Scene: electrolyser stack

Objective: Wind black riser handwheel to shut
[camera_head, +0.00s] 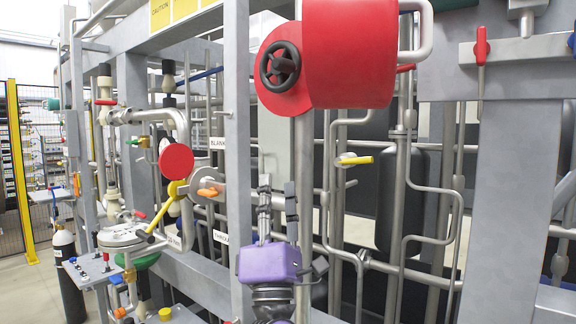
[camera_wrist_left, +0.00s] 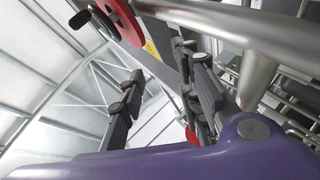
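The black handwheel (camera_head: 280,64) sits upright on the front of a large red round body (camera_head: 350,50) at the top middle of the head view. In the left wrist view, part of the black handwheel (camera_wrist_left: 107,22) and the red disc (camera_wrist_left: 124,15) show at the top left. My left gripper (camera_head: 277,187) points up below the handwheel, clearly apart from it. Its two dark fingers stand apart with nothing between them, also in the left wrist view (camera_wrist_left: 160,68). My right gripper is not in view.
A grey upright post (camera_head: 237,150) stands just left of my gripper. A vertical pipe (camera_head: 304,170) runs down behind it from the red body. A yellow lever (camera_head: 355,160), a smaller red disc (camera_head: 176,161) and an orange handle (camera_head: 209,191) are nearby.

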